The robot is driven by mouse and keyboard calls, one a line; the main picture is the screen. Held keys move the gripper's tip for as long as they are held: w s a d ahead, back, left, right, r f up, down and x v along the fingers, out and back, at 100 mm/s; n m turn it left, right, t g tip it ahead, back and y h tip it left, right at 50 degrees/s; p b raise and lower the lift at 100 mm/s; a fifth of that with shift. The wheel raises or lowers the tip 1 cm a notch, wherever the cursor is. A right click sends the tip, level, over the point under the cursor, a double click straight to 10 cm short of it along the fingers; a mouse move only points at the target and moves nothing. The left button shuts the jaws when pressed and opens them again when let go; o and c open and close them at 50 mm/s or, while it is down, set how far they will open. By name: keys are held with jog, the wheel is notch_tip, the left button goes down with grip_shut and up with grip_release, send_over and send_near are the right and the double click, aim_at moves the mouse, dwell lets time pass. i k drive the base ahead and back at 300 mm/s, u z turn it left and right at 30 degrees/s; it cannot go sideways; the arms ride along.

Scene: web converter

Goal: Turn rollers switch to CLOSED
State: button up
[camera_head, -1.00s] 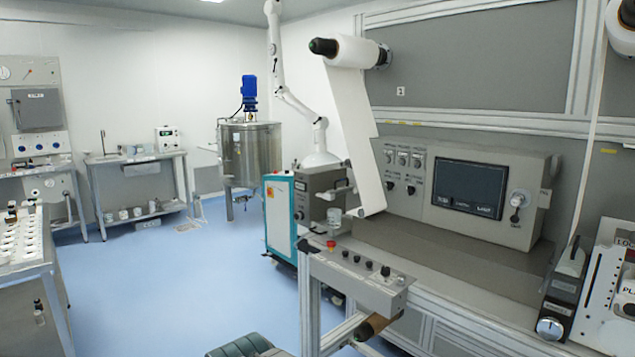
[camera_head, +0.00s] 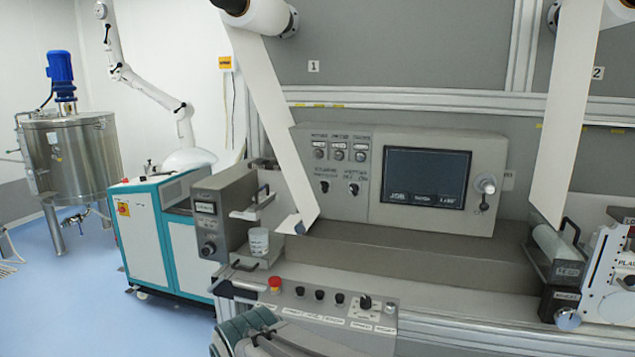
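A sloping control panel (camera_head: 340,312) juts from the bench front at the lower middle. It carries a red button (camera_head: 274,284), several small black knobs (camera_head: 320,294) and a larger black rotary switch (camera_head: 365,302) at its right end. Their white labels are too small to read, so I cannot tell which is the rollers switch or how it is set. A dark green, ribbed part of my arm (camera_head: 245,325) shows at the bottom edge, overlapping the panel's lower left. I cannot make out gripper fingers there. Nothing visible touches the switches.
A rear console (camera_head: 425,222) has a screen (camera_head: 425,178), more knobs and a side handle. A paper web (camera_head: 272,110) hangs left of it. A grey unit (camera_head: 215,222) with a white cup (camera_head: 259,241) stands left of the panel. Open blue floor (camera_head: 80,285) lies left.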

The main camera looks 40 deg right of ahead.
aim_at(324, 185)
jog(key=z, duration=0.9)
jog(key=i, duration=1)
jog(key=z, duration=0.8)
